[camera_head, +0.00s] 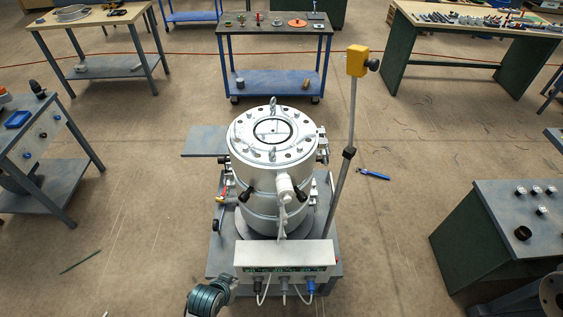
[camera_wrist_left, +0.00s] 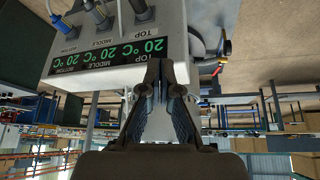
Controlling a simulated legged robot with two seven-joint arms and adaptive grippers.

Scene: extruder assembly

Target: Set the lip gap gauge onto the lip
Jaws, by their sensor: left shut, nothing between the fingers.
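The silver extruder die head (camera_head: 270,170) stands upright in the middle of the head view. The round lip (camera_head: 272,131) is on its top, inside a bolted ring. I cannot pick out the lip gap gauge for certain; it may be among the small items on the blue cart. My left gripper shows in the left wrist view (camera_wrist_left: 162,78), shut and empty, in front of the temperature control box (camera_wrist_left: 115,55). In the head view, my left arm's end shows at the bottom, left of this box (camera_head: 285,254). My right gripper is not in view.
A pole with a yellow box (camera_head: 357,60) rises right of the die head. Cables hang from the control box. A blue-handled tool (camera_head: 373,174) lies on the open floor.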

